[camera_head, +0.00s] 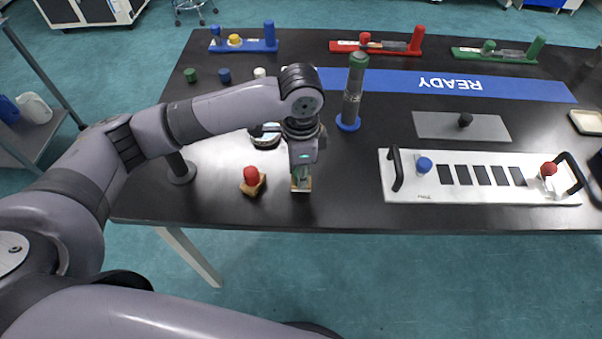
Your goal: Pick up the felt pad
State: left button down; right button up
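My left gripper (301,184) points down over the front left part of the black table. A small tan and green piece shows at its fingertips, mostly hidden by the gripper. I cannot tell whether the fingers are closed on it or just around it. A tan block with a red knob (252,181) sits on the table just left of the gripper, apart from it. I cannot tell for sure which of these is the felt pad. My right gripper is not in view.
A white tray (440,191) with black handles and several dark pads lies to the right. A grey plate (440,125) with a black knob lies behind it. A green-topped cylinder (353,92) stands on a blue base behind the gripper. Red, blue and green holders line the back.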

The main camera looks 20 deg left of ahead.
pick_arm(q)
notch_tip(320, 180, up, 19)
jog(key=p, duration=0.1)
jog(key=shift+r+p, duration=0.2)
jog(key=shift+p, duration=0.1)
jog(key=c, duration=1.8)
grip_release()
jog(key=c, duration=0.5)
